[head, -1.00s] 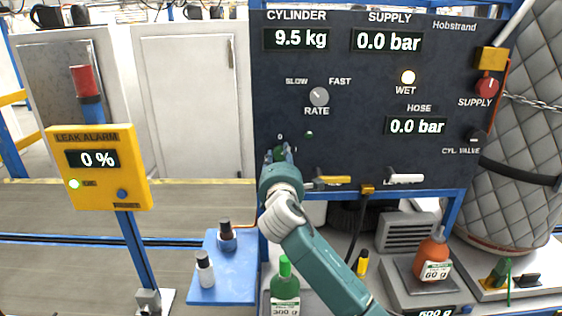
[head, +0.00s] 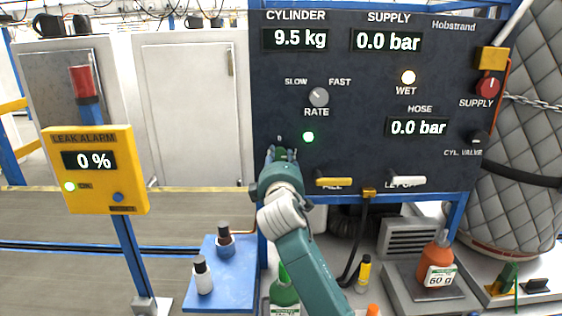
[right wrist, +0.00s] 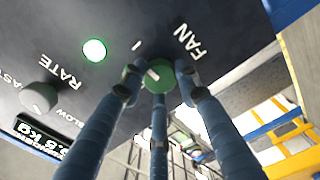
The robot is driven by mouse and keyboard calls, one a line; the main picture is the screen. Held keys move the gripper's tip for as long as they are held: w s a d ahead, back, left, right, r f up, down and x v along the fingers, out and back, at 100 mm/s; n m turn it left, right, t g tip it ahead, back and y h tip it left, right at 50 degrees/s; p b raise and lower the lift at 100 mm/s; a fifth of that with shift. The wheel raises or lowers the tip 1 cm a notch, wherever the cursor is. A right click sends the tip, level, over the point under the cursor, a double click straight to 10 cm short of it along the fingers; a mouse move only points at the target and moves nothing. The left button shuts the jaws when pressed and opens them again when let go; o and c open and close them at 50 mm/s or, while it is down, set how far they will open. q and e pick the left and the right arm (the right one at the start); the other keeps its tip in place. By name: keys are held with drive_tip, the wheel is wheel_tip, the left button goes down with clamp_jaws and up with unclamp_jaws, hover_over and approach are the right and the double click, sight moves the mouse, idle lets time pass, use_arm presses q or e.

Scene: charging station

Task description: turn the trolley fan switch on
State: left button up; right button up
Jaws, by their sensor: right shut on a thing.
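The fan switch (right wrist: 158,73) is a round green knob with a pale pointer mark, next to the word FAN in the right wrist view. My right gripper (right wrist: 157,83) is shut on it, with blue fingers around the knob. The pointer is turned toward the "I" mark on the panel. In the head view my right gripper (head: 281,156) is at the panel's lower left and hides most of the knob. A green lamp (head: 308,137) beside the switch is lit; it also glows in the right wrist view (right wrist: 94,50). My left gripper is not in view.
The dark panel (head: 350,150) also holds the rate knob (head: 319,97), a yellow lever (head: 334,181) and a white lever (head: 406,181). A yellow leak alarm (head: 95,195) stands at left. Several bottles stand below, including an orange one (head: 436,262).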

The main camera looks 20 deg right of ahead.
drive_tip(key=shift+a+f, duration=0.15)
drive_tip(key=shift+a, duration=0.15)
drive_tip(key=o, duration=1.1)
drive_tip(key=shift+o, duration=0.3)
drive_tip(key=shift+w+a, duration=0.15)
drive_tip(key=shift+s, duration=0.4)
drive_tip(key=v, duration=1.1)
drive_tip(key=shift+a, duration=0.2)
drive_tip(key=shift+s, duration=0.1)
